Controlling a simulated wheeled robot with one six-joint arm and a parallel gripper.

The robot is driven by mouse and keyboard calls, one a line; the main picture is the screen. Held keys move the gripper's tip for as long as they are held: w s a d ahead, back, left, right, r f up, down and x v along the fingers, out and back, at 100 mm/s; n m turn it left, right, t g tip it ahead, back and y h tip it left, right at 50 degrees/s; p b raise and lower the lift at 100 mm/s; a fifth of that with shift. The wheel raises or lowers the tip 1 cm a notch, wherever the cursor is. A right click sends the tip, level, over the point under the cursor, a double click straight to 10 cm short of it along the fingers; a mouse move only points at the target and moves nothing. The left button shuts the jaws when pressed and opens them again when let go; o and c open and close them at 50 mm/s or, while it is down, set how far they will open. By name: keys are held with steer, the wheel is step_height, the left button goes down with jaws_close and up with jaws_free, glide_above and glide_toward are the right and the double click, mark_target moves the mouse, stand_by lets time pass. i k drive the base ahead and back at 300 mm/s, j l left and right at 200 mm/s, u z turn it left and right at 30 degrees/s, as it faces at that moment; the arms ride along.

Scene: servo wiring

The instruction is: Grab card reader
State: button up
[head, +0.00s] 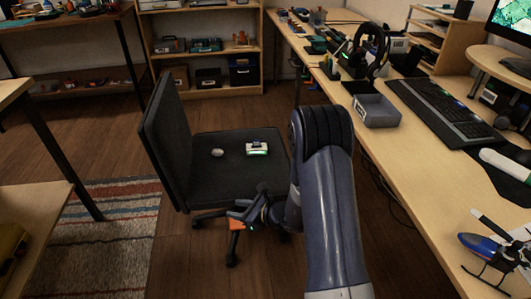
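A small white boxy device (257,148) with dark and green parts lies on the seat of the black office chair (215,182). It looks like the card reader, but it is too small to be sure. A small rounded pale object (217,152), like a mouse, lies to its left on the seat. My gripper (233,216) is at the front edge of the chair in the picture, nearer to me than the device and apart from it. Its fingers are small and dark here, so their opening is unclear. I see nothing held in it.
The long desk (425,190) on the right carries a grey tray (376,110), a black keyboard (445,112) and a toy helicopter (497,258). The chair's backrest (165,140) rises left of the seat. A shelf (205,88) stands behind.

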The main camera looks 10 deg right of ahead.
mark_target(251, 150)
steer(key=i+j+z, duration=0.15)
steer(key=z, duration=0.35)
steer(key=j+z, duration=0.3)
steer(key=z, duration=0.2)
steer(key=i+j+z, duration=0.1)
steer(key=j+z, duration=0.25)
steer(key=z, duration=0.15)
steer(key=j+z, duration=0.1)
steer(key=j, duration=0.55)
steer(key=k+j+z, duration=0.15)
steer(key=j, duration=0.45)
steer(key=j+z, duration=0.1)
steer(key=j, duration=0.55)
